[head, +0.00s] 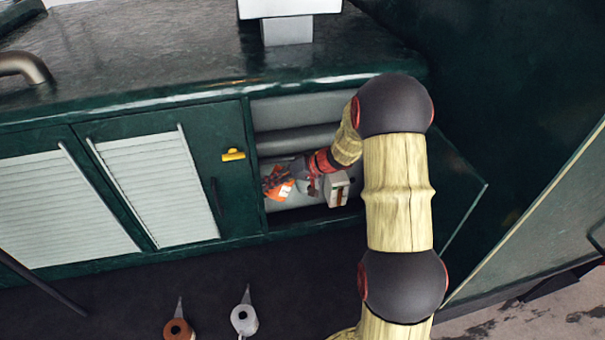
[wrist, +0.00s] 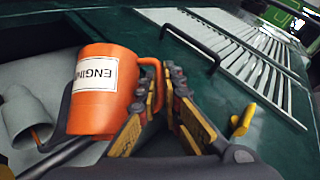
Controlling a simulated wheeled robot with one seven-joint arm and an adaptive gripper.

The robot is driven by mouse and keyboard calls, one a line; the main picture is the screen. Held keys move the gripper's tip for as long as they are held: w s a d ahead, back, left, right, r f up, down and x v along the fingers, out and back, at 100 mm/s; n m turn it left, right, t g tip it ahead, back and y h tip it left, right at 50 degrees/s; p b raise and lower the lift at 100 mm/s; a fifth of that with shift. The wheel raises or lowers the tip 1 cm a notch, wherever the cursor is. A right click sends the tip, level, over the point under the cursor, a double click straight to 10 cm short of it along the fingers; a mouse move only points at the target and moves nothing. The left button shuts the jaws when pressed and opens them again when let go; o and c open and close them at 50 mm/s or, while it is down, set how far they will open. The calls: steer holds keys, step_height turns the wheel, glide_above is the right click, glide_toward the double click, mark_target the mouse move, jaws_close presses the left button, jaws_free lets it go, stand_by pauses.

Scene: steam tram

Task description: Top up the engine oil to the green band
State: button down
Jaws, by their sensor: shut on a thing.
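An orange jug (wrist: 104,92) with a white label reading "ENGIN…" shows in the wrist view. My gripper (wrist: 165,82) is shut on its handle, at the jug's right side. In the head view, the orange jug (head: 275,184) and my gripper (head: 291,176) are in the open bay of the green cabinet, near its left side. The jug looks tilted in the wrist view. Its oil, if any, is hidden. No green band or gauge can be made out.
A grey cup-shaped part (wrist: 24,117) lies left of the jug. A pale box (head: 338,189) sits at the bay's right. A yellow latch (head: 233,155) is on the louvred door (head: 215,175). Two spouted cans, brown (head: 179,329) and white (head: 244,320), stand in front.

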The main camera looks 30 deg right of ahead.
step_height(320, 180, down, 12)
steer(key=n+t+h+b, duration=0.2)
steer(key=h+b, duration=0.4)
steer(key=b, duration=1.1)
steer(key=shift+n+h, duration=0.3)
steer(key=shift+n, duration=0.6)
steer(key=shift+d, duration=0.1)
